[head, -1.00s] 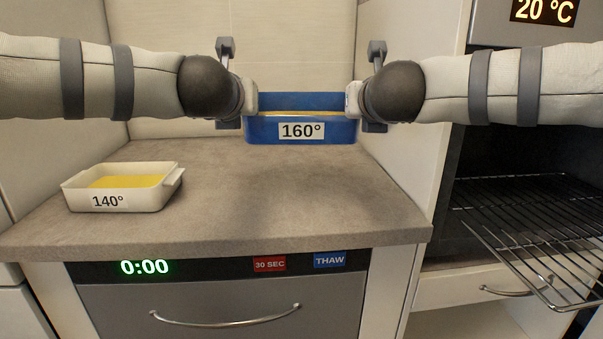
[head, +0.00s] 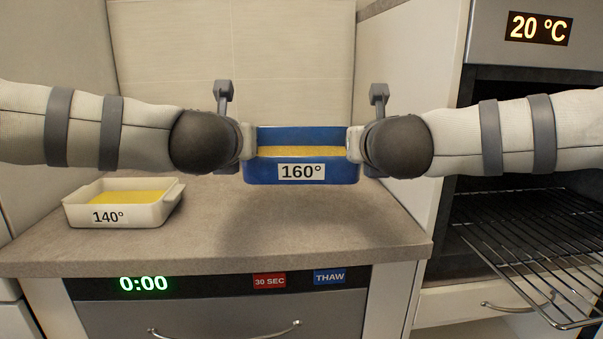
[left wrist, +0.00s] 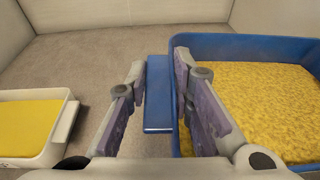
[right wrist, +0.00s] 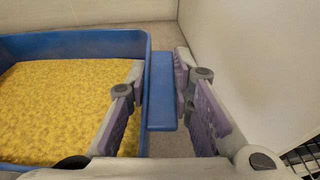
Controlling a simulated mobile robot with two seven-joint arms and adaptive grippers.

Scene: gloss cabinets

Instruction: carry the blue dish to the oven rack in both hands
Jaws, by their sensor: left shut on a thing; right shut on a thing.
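The blue dish (head: 262,172) carries a "160°" label and holds yellow food. It hangs level above the counter, with its shadow on the surface below. My left gripper (head: 245,142) is shut on its left handle, and that handle shows between the fingers in the left wrist view (left wrist: 158,95). My right gripper (head: 355,144) is shut on its right handle, which shows in the right wrist view (right wrist: 161,92). The oven rack (head: 540,255) is a dark wire grid sticking out of the open oven at the right.
A white dish (head: 150,211) labelled "140°" with yellow food stands on the left of the counter (head: 310,240). A white cabinet side panel (head: 405,110) stands between counter and oven. The oven display (head: 540,28) reads 20 °C. The appliance panel under the counter reads 0:00.

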